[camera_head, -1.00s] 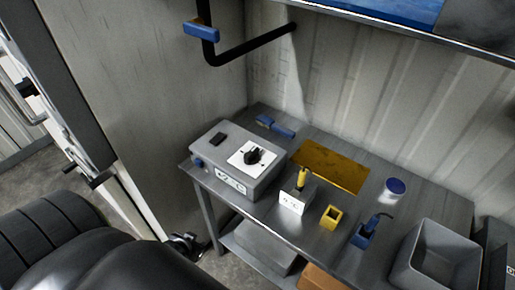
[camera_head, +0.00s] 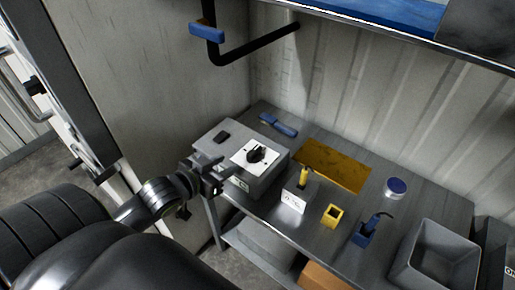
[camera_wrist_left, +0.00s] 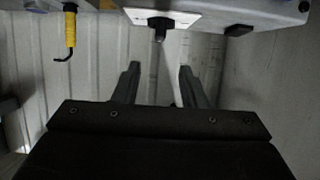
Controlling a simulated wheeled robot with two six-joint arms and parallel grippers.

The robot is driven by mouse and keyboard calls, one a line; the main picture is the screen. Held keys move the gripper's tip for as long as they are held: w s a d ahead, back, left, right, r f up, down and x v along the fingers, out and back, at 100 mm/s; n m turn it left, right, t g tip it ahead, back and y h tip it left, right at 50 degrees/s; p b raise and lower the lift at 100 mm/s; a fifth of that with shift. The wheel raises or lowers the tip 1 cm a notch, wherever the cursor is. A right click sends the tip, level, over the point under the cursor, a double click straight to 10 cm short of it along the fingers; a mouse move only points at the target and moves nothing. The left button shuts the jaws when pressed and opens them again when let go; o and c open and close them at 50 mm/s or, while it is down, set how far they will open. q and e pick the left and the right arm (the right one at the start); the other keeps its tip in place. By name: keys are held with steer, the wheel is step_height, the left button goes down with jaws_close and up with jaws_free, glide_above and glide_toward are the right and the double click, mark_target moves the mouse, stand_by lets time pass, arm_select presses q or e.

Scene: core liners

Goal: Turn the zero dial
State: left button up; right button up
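The zero dial (camera_head: 257,154) is a black knob on a white plate (camera_head: 243,160) on top of a grey box (camera_head: 224,139) at the left end of the workbench. In the left wrist view the dial (camera_wrist_left: 158,32) hangs from its white plate (camera_wrist_left: 140,17), beyond and between the fingers. My left gripper (camera_head: 219,166) is at the box's left front edge, short of the dial and apart from it. In the left wrist view its two fingers (camera_wrist_left: 160,85) are spread with nothing between them. My right gripper is not in view.
On the bench are a blue-handled brush (camera_head: 278,125), a yellow mat (camera_head: 333,163), a holder with a yellow-handled tool (camera_head: 303,178), a yellow block (camera_head: 333,215), a blue holder (camera_head: 366,232), a round blue-topped tin (camera_head: 396,187) and a grey bin (camera_head: 437,253). A shelf overhangs the back.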

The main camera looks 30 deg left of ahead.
mark_target(253, 151)
arm_select(q)
steer(key=x, duration=1.5)
steer(key=shift+w+d+f, duration=0.1)
steer(key=shift+w+f, duration=0.1)
steer(key=shift+w, duration=0.1)
jaws_close()
